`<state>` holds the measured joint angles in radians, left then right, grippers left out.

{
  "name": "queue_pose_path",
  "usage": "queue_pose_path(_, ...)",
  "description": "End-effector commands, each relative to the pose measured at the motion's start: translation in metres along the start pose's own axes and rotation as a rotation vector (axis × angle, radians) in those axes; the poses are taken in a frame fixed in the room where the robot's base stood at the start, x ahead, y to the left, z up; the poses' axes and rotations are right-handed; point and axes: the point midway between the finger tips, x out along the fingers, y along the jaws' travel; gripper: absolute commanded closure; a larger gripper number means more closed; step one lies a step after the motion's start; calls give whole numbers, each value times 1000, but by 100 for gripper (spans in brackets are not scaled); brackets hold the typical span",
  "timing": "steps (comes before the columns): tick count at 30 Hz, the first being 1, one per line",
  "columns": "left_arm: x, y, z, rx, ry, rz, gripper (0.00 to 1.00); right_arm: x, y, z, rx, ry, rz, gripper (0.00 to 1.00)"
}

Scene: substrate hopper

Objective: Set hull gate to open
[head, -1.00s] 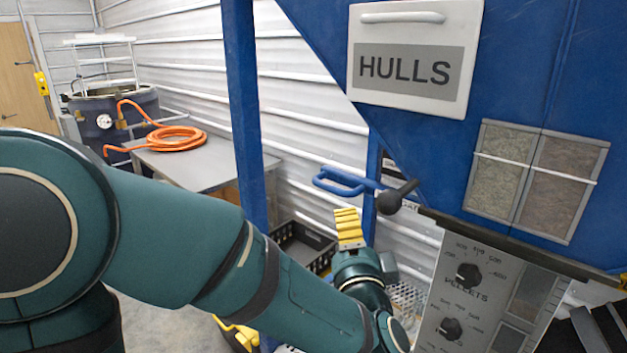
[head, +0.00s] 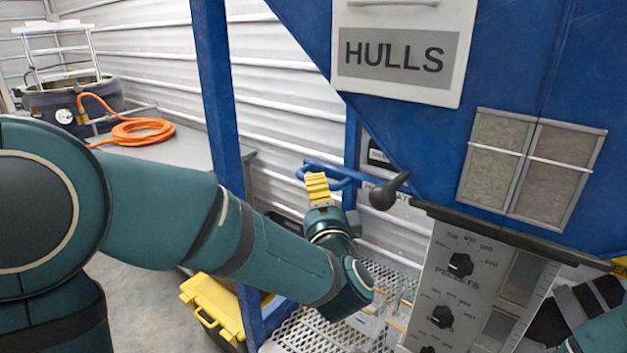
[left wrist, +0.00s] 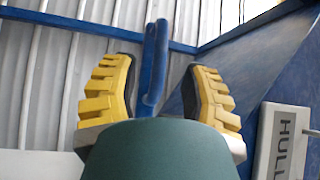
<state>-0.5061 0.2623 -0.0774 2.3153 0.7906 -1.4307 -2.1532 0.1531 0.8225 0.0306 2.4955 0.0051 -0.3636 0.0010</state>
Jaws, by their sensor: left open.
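The hull gate handle (head: 316,164) is a blue bar loop beside the blue hopper, below the HULLS sign (head: 398,52). A dark ball-ended lever (head: 389,190) sticks out to its right. My left gripper (head: 316,182) is at the handle, its yellow fingers pointing up and partly covering it in the head view. In the left wrist view, the yellow fingers (left wrist: 155,92) are spread apart, with the blue handle (left wrist: 154,65) standing between them. I cannot tell whether either finger touches it.
The pellets dial panel (head: 460,290) hangs to the right of my left arm. A perforated metal shelf (head: 300,335) lies below. A yellow case (head: 212,308) stands on the floor. An orange hose (head: 140,131) lies on a grey table at the back left.

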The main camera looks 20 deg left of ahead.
Motion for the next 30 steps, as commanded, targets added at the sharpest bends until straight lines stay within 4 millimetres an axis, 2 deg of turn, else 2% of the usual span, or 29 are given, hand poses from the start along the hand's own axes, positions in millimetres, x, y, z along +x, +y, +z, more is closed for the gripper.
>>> queue_pose_path(3, 21, 0, 0, 0, -2, 0, 54, -2, -1, 0, 0, 0, 0, 54)
queue_pose_path(9, 42, 0, 0, 0, 0, -1, 54, -4, -1, 0, 0, 0, -1, 54)
queue_pose_path(20, 48, 0, 0, 0, 1, 0, 54, -4, -1, 0, 0, 0, -1, 54)
queue_pose_path(21, 47, 0, 0, 0, 1, 0, 52, -4, -1, 0, 0, 0, -1, 54)
queue_pose_path(25, 47, 0, 0, 0, 1, 0, 97, -4, -1, 0, 0, 0, -1, 54)
queue_pose_path(26, 47, 0, 0, 0, 1, 0, 100, -4, -1, 0, 0, 0, -1, 54)
queue_pose_path(30, 47, 0, 0, 0, 1, 0, 100, -4, -1, 0, 0, 0, -1, 54)
